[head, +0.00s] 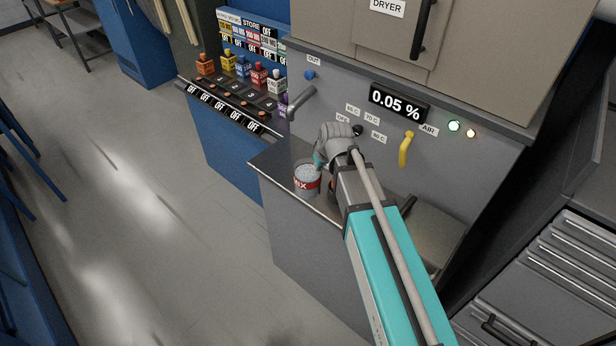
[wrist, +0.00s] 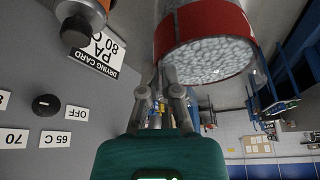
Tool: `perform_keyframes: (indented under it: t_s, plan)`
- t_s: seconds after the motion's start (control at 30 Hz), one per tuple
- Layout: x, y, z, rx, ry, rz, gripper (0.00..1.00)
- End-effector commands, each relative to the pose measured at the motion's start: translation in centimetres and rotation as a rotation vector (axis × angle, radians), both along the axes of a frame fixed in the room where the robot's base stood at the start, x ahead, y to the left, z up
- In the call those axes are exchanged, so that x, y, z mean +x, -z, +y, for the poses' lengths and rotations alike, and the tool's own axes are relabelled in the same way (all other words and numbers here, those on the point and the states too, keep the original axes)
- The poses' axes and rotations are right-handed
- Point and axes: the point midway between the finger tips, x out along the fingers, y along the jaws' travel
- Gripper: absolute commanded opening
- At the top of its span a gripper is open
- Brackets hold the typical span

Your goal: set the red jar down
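The red jar (head: 307,176) is a grey can with a red band lettered "MIX", filled with pale pellets. In the head view it is upright at the counter's front edge; I cannot tell whether its base touches. My gripper (head: 321,161) is at its upper right side. In the wrist view, which is upside down, the jar (wrist: 207,40) is large at the upper right, its pellets showing. The fingers of my gripper (wrist: 162,84) are drawn close together beside the jar and appear shut on its side. The exact contact is hard to see.
The grey counter (head: 272,160) runs under the dryer panel, which has a black knob and a yellow air lever (head: 405,149). A drying card (wrist: 100,48) is near the jar.

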Motion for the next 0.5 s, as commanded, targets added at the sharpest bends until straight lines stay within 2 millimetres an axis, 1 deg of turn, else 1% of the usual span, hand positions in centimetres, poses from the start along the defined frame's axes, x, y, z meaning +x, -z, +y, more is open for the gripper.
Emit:
perform_keyframes:
  t_s: [0.17, 0.5]
  plan:
    - [2.3, 1.2, 0.4, 0.001, 0.0, 0.0, 0.0]
    - [8.0, 3.8, 1.3, 0.001, -0.001, -0.001, 0.0]
